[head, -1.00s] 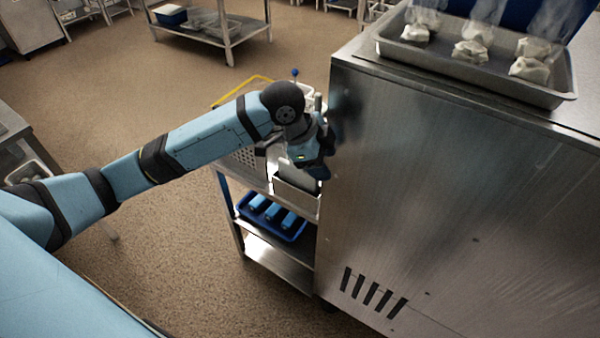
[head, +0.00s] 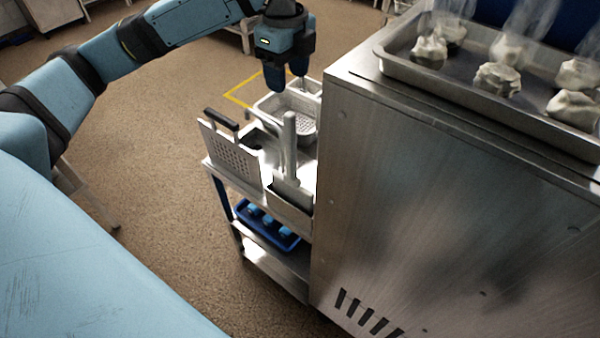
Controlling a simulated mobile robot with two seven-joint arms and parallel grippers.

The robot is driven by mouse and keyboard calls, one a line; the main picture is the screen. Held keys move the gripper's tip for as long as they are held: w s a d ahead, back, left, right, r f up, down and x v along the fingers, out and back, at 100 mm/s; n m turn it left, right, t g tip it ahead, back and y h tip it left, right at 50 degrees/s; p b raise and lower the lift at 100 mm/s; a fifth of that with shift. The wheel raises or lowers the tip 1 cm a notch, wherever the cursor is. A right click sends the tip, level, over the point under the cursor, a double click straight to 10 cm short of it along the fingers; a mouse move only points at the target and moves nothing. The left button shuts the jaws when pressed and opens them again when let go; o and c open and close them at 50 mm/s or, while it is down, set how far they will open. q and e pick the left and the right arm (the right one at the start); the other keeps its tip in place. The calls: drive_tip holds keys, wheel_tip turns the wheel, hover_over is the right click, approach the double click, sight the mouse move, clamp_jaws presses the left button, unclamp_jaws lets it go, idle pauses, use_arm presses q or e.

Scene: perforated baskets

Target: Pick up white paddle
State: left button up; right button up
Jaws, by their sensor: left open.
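A white paddle (head: 289,147) stands upright in a light-coloured bin (head: 293,203) at the front right of a small steel cart, its handle pointing up. The paddle's lower end is inside the bin and partly hidden. My left gripper (head: 287,82) is open and empty, pointing down. It is beyond the paddle in the picture, above the back part of the cart and apart from the handle. My right gripper is not in view.
A perforated basket (head: 230,153) with a black handle is at the cart's left. Another container (head: 265,105) is at the back. A steel cabinet (head: 420,190) stands close on the right, bearing a tray (head: 450,82) of steaming items. A blue tray (head: 245,229) is on the lower shelf.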

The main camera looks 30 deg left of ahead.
use_arm(q)
hover_over(291, 126)
drive_tip(key=a, duration=0.1)
wheel_tip(291, 126, down, 5)
wheel_tip(291, 126, down, 2)
drive_tip(key=shift+w+f, duration=0.2)
drive_tip(key=shift+f, duration=0.4)
drive_tip(key=f, duration=0.4)
drive_tip(key=shift+w+d+f+p, duration=0.1)
drive_tip(key=shift+w+f+p, duration=0.2)
drive_tip(key=shift+p, duration=0.1)
clamp_jaws()
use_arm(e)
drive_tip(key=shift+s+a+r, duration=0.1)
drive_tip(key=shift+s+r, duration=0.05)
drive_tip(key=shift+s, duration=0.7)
